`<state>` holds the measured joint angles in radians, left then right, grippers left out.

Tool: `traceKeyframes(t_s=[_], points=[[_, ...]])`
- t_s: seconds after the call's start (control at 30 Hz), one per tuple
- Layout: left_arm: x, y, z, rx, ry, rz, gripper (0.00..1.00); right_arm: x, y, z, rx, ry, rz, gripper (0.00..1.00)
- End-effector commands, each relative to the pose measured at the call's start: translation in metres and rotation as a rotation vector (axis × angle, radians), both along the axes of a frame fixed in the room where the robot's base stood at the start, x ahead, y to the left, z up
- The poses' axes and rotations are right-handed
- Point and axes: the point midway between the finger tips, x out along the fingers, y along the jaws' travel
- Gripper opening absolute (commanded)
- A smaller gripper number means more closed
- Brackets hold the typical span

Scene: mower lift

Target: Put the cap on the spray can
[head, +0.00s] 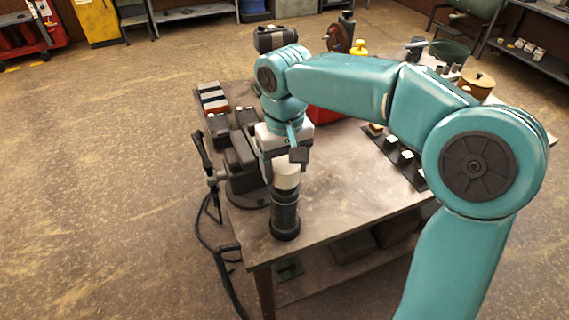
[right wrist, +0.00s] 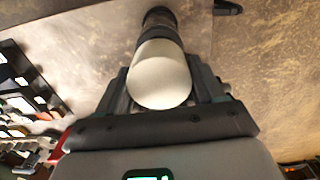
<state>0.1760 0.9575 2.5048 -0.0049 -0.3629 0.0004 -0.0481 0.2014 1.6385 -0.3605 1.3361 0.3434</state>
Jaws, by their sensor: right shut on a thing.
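The spray can (head: 285,217) is dark and stands upright near the front corner of the workbench. It also shows in the right wrist view (right wrist: 159,20), beyond the cap. The cap (head: 286,178) is a pale, off-white cylinder directly over the can's top, lined up with it; it fills the middle of the right wrist view (right wrist: 160,78). I cannot tell whether it is seated or just touching. My right gripper (head: 286,163) points down, with its fingers shut on the cap from both sides. My left gripper is not in view.
A dark vise (head: 243,165) stands on the workbench (head: 335,205) close behind and left of the can. A black tray (head: 396,158) with small pale pieces lies to the right. A cable (head: 212,240) hangs off the left edge. The bench top right of the can is clear.

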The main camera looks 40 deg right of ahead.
Motion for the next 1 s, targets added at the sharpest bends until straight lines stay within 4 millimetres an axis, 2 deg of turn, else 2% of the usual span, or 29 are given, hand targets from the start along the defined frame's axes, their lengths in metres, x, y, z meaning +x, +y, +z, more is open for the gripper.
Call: traceKeyframes(t_s=[1.0], points=[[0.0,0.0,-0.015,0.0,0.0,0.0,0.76,0.0,0.0,-0.02,0.0,0.0,0.0,0.4]])
